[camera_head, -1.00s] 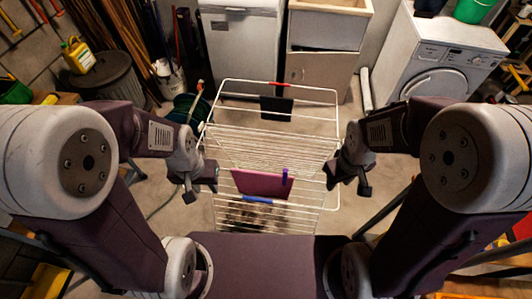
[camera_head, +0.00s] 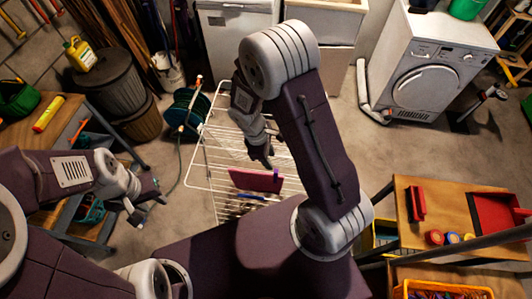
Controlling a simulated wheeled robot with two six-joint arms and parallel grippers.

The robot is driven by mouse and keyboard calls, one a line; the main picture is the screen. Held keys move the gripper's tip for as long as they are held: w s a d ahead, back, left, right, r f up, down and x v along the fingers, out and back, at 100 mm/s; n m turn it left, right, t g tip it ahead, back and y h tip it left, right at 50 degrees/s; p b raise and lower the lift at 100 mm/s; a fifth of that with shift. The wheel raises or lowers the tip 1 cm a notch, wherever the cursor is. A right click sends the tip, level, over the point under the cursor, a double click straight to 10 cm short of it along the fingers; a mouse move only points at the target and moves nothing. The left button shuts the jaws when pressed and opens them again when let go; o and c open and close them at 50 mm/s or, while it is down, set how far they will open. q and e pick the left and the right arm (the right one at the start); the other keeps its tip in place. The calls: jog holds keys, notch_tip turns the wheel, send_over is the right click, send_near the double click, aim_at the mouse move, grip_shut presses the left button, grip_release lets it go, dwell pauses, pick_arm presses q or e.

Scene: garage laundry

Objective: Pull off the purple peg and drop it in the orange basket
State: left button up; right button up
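The small purple peg (camera_head: 277,174) sits at the right end of the top edge of a magenta cloth (camera_head: 252,181) on the white drying rack (camera_head: 203,170). My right gripper (camera_head: 262,160) hangs just above the cloth, up and left of the peg. It looks apart from the peg, and its fingers are too small and dark to tell whether they are open. My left gripper (camera_head: 146,203) is open and empty, left of the rack. The orange basket (camera_head: 445,284) shows at the bottom right, cut off by the frame edge, with several small things inside.
A wooden bench (camera_head: 445,205) at the right bears a red clamp-like thing (camera_head: 416,204), a red tray (camera_head: 495,212) and round tins. A green hose reel (camera_head: 187,112) stands left of the rack. Floor right of the rack is clear.

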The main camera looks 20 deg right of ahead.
aim_at(275, 171)
jog(key=shift+f, duration=0.15)
jog(key=b+x, duration=1)
jog(key=shift+d+f, duration=0.1)
jog(key=shift+f, duration=0.3)
grip_shut()
jog(key=shift+r+p, duration=2.9)
jog(key=shift+r, duration=0.25)
jog(key=shift+f, duration=0.1)
